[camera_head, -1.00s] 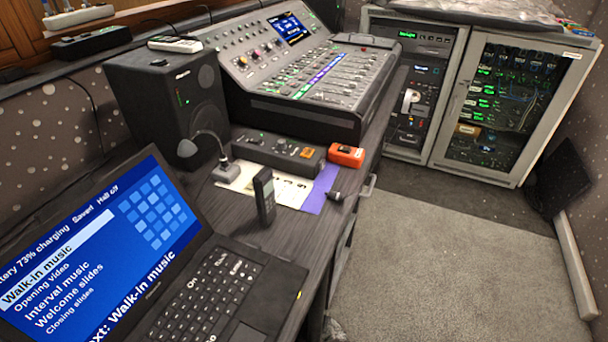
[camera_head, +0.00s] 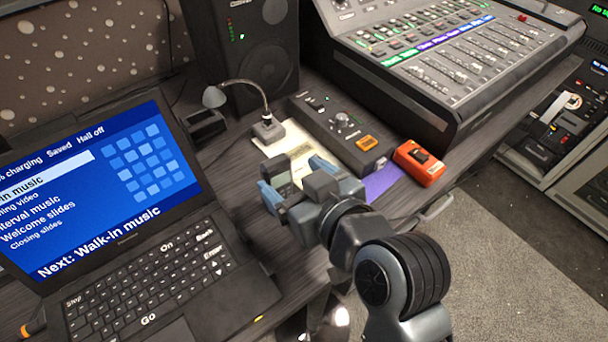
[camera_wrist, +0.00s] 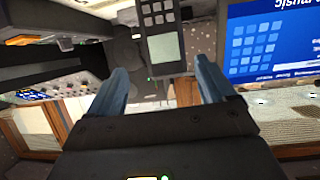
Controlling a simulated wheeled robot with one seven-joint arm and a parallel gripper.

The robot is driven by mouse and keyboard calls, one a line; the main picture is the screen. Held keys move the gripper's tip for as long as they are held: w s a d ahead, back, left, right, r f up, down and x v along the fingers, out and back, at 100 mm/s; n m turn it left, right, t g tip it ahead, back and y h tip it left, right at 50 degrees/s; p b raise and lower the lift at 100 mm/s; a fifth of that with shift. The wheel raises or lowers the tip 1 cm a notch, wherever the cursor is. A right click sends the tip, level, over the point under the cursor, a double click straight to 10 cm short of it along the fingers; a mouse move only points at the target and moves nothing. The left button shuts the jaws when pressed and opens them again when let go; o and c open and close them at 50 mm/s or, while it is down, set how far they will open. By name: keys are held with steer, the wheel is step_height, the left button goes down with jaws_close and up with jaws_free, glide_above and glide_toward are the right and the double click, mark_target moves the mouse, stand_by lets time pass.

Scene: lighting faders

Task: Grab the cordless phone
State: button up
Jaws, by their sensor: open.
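The cordless phone (camera_head: 277,172) is a dark handset with a small grey screen, standing upright on the desk beside the laptop, partly hidden by my gripper in the head view. My gripper (camera_head: 296,178) is open, with its blue fingertips around the phone's upper part. In the wrist view the phone (camera_wrist: 166,47) shows its keypad and screen, inverted, and its screen end lies between the two blue fingers (camera_wrist: 161,70). A gap shows on each side of it there. Whether a finger touches it elsewhere, I cannot tell.
The open laptop (camera_head: 170,275) is close on the left. A speaker (camera_head: 250,55) and the mixing console (camera_head: 450,70) are farther back.

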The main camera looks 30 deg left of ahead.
mark_target(279, 187)
steer(key=x, duration=0.5)
steer(key=s+f+x, duration=0.1)
steer(key=x, duration=0.1)
steer(key=shift+w+a+f, duration=0.1)
steer(key=shift+w+a, duration=0.05)
steer(key=c, duration=1.1)
